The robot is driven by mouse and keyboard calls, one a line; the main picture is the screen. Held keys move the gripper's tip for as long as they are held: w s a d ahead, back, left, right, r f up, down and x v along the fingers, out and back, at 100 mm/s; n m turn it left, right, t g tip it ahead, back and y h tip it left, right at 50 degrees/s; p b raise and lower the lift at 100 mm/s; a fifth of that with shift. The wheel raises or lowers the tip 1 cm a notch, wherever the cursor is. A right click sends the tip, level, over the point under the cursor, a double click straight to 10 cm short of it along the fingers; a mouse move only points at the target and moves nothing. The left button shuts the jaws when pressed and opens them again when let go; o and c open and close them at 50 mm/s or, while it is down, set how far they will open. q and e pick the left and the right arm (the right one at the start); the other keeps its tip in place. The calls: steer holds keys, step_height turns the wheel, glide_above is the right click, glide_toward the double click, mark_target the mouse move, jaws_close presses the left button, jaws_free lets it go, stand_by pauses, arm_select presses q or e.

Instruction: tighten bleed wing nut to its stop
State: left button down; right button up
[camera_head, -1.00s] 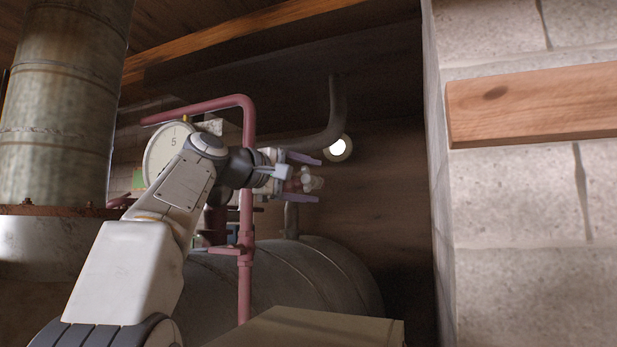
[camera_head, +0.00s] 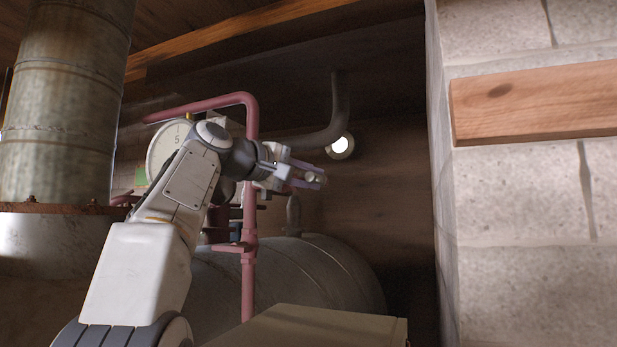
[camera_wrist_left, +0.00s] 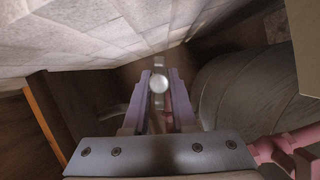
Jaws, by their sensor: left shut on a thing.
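My left gripper (camera_head: 308,179) is at the middle of the head view, reaching to the right over the tank. It is shut on a small pale piece, which I take to be the bleed wing nut (camera_wrist_left: 159,84). In the left wrist view its rounded, shiny end shows between the two purple-grey fingertips of the gripper (camera_wrist_left: 159,88). The wings and thread are too small or hidden to make out, so I cannot tell how far it is turned. My right gripper is in neither view.
A red pipe (camera_head: 249,285) and a round dial (camera_head: 163,150) stand close behind my left arm. A grey metal tank (camera_head: 325,272) lies below the gripper. A block wall (camera_head: 530,210) with a wooden plank (camera_head: 535,103) bounds the right side.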

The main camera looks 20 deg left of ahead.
arm_select(q)
steer(key=shift+d+r, duration=0.2)
steer(key=shift+r, duration=0.1)
stand_by(0.6)
steer(key=shift+c, duration=1.1)
jaws_free()
steer(key=shift+d+f, duration=0.1)
steer(key=shift+d, duration=0.1)
steer(key=shift+o, duration=1.1)
steer(key=shift+a+f, duration=0.1)
steer(key=shift+a, duration=0.15)
steer(key=b+v, duration=0.2)
steer(key=v, duration=0.8)
steer(key=shift+s, duration=0.2)
steer(key=shift+a, duration=0.1)
